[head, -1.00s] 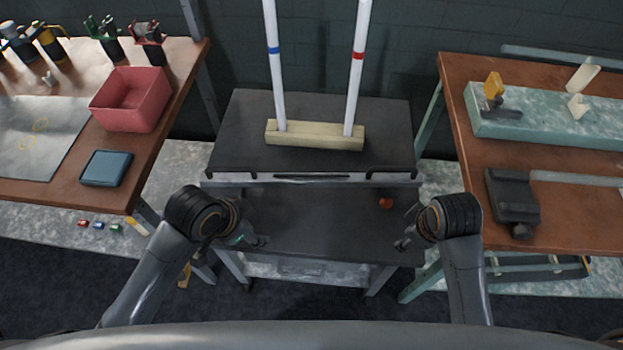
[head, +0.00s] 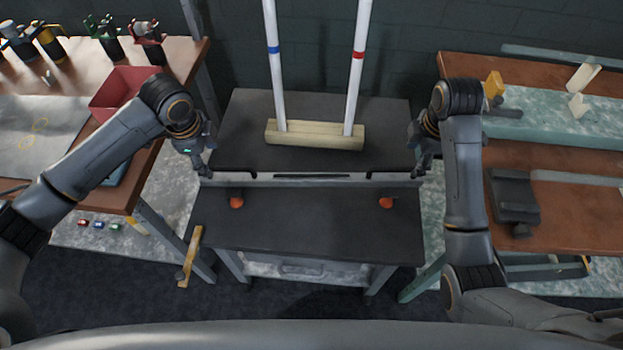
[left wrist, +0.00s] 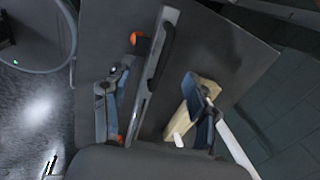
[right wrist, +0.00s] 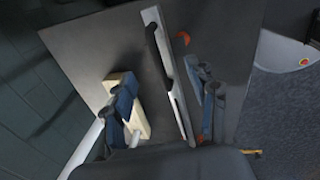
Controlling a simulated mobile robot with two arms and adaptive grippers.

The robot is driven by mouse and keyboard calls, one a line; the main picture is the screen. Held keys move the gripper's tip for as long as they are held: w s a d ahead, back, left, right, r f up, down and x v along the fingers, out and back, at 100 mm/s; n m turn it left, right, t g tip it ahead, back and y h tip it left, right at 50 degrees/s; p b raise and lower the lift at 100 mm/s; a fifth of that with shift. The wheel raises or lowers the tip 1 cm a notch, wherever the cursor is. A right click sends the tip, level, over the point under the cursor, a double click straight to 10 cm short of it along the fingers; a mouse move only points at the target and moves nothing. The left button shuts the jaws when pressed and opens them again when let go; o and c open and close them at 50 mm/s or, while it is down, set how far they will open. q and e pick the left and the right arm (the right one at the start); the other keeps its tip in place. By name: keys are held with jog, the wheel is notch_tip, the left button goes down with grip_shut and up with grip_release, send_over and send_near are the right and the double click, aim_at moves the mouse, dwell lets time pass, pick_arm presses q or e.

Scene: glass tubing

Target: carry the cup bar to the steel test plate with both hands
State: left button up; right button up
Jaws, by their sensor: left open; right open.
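The cup bar (head: 340,183) is a pale bar across the middle of the dark stand in the head view, with black grips near both ends. Orange cups (head: 236,202) show just in front of it. My left gripper (head: 204,168) is open near the bar's left end. In the left wrist view the bar (left wrist: 150,98) runs between its spread fingers (left wrist: 157,75). My right gripper (head: 419,164) is open near the right end. In the right wrist view the bar (right wrist: 178,92) passes between its fingers (right wrist: 162,75). Neither gripper visibly touches it. I cannot identify the steel test plate for certain.
A wooden block (head: 315,136) holding two upright white tubes stands behind the bar. The left bench carries a red bin (head: 115,90) and a grey sheet (head: 25,140). The right bench has a green slab (head: 560,130) and a dark device (head: 514,195).

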aim_at(223, 178)
pick_arm(q)
jog(key=shift+f, duration=0.1)
pick_arm(e)
jog(key=shift+f, duration=0.1)
pick_arm(q)
jog(key=w+f, duration=0.1)
jog(key=f, duration=0.8)
jog(key=w+f, duration=0.1)
jog(key=f, duration=0.3)
jog(key=shift+w+f, duration=0.2)
jog(key=shift+w, duration=0.15)
pick_arm(e)
jog(key=w+f, duration=0.1)
jog(key=f, duration=0.8)
jog(key=w+f, duration=0.1)
jog(key=f, duration=0.3)
jog(key=shift+w+f, duration=0.2)
jog(key=shift+w, duration=0.15)
pick_arm(q)
grip_shut()
pick_arm(e)
grip_shut()
pick_arm(q)
jog(key=shift+s+r, duration=0.1)
jog(key=shift+s, duration=0.05)
pick_arm(e)
jog(key=shift+s+r, duration=0.1)
jog(key=shift+s, duration=0.05)
